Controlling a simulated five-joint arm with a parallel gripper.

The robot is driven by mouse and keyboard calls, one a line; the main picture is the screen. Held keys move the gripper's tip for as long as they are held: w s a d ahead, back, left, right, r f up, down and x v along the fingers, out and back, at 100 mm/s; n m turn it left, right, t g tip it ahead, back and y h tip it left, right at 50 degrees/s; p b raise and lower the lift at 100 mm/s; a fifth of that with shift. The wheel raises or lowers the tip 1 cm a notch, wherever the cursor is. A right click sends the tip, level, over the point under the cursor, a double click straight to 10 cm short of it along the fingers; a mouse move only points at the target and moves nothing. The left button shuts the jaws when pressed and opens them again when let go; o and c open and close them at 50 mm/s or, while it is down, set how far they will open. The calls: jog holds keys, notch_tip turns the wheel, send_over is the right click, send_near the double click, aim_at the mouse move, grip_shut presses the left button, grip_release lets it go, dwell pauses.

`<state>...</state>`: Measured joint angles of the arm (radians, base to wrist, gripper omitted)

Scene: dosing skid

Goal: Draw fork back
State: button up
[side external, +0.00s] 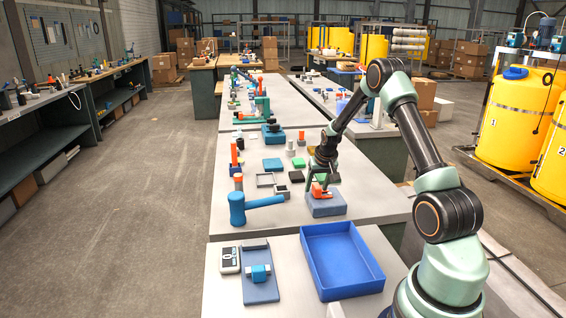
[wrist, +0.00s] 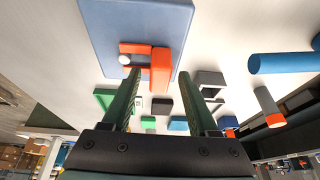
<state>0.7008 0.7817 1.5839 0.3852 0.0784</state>
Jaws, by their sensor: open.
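The orange fork (wrist: 161,70) lies on a blue block (wrist: 110,30) in the wrist view. Its two prongs point left, and a round white pin (wrist: 124,59) shows by their tips. In the side view the fork (side external: 318,191) sits on top of the blue block (side external: 328,208), partly hidden by my gripper. My gripper (side external: 322,180) is just above the fork. In the wrist view my gripper (wrist: 162,80) is open, its two green fingers apart with the fork's body in line with the gap. I cannot tell whether a finger touches it.
Several small green, grey and black blocks crowd the bench behind.

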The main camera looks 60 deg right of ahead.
jog(key=shift+w+d+f, duration=0.1)
jog(key=shift+f, duration=0.25)
grip_shut()
dwell(1.3)
